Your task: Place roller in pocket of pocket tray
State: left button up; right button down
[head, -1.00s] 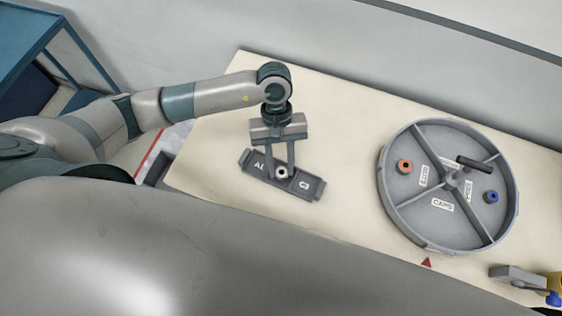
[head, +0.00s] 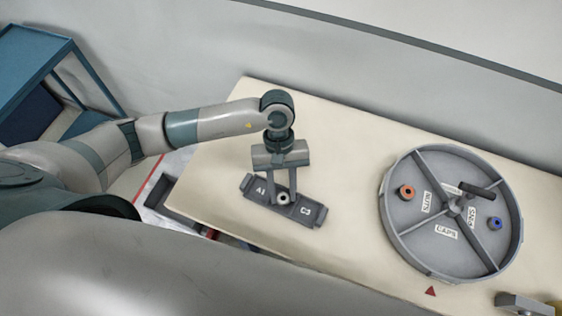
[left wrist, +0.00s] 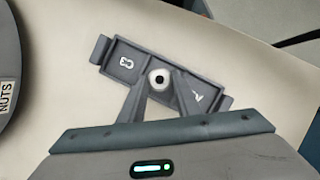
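The grey pocket tray (head: 250,182) lies on the table below my left gripper (head: 283,201), with a marked pocket at each end. It also shows in the left wrist view (left wrist: 102,50). My left gripper points down at the tray's middle. Its two fingers are close on both sides of a small pale roller (left wrist: 160,78) with a dark hole and look shut on it. The roller (head: 283,198) appears over the middle of the tray, between the two marked pockets. I cannot tell whether it touches the tray. My right gripper is not in view.
A round grey divided tray (head: 392,235) stands to the right, holding an orange ring (head: 407,192) and a blue ring (head: 494,223) in separate sections. A grey block (head: 522,303) is at the lower right. A dark bin (head: 180,212) lies beyond the table's left edge.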

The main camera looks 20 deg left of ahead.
pick_arm(q)
jog(key=b+v, duration=0.6)
jog(key=v, duration=0.6)
dwell(0.5)
jog(key=shift+r, duration=0.15)
